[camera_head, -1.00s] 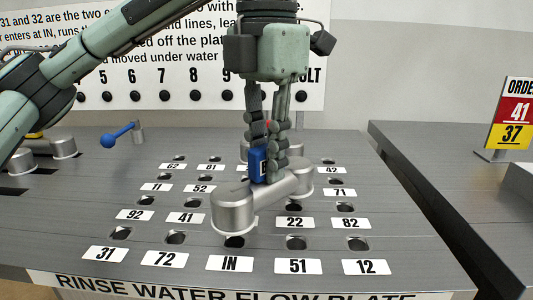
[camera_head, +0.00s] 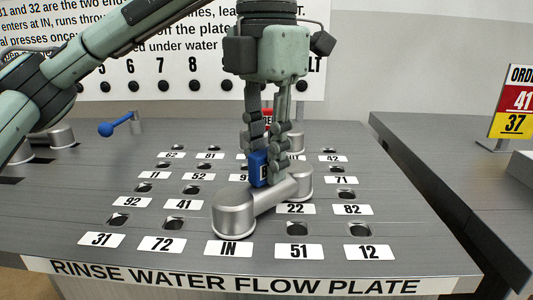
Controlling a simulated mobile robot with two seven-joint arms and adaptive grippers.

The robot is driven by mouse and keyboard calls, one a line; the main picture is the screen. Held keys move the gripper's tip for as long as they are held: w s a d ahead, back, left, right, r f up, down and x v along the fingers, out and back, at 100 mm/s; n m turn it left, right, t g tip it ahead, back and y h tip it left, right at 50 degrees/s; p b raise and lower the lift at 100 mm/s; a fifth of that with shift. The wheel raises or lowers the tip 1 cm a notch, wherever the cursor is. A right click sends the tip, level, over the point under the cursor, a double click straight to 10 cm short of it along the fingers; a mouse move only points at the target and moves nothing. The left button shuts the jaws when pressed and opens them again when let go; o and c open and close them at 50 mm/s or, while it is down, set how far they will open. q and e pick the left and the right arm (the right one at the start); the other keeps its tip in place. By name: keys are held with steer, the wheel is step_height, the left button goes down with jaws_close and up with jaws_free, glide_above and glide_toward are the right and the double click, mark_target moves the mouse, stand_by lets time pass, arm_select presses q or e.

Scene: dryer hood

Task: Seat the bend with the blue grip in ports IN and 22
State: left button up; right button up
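The silver bend (camera_head: 236,212) with the blue grip (camera_head: 258,168) lies across the plate. Its near end covers the port behind the IN label (camera_head: 228,248). Its far end (camera_head: 298,179) covers the port behind the 22 label (camera_head: 295,209). It looks level and down at the plate, but its undersides are hidden, so I cannot tell if it is fully in. My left gripper (camera_head: 264,165) points down from above, with its fingers shut around the blue grip. My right gripper is not in view.
Another silver bend (camera_head: 297,139) and a red part (camera_head: 267,112) show partly behind my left gripper. A blue-knobbed lever (camera_head: 107,129) stands at the back left. Open ports with number labels surround the bend. An order sign (camera_head: 513,103) stands on the right table.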

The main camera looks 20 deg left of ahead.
arm_select(q)
steer(key=o, duration=0.4)
step_height(320, 180, up, 12)
steer(key=shift+r, duration=0.1)
stand_by(0.4)
stand_by(0.5)
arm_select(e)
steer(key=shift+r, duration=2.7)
arm_select(q)
steer(key=shift+r+p, duration=3)
steer(key=shift+r, duration=0.95)
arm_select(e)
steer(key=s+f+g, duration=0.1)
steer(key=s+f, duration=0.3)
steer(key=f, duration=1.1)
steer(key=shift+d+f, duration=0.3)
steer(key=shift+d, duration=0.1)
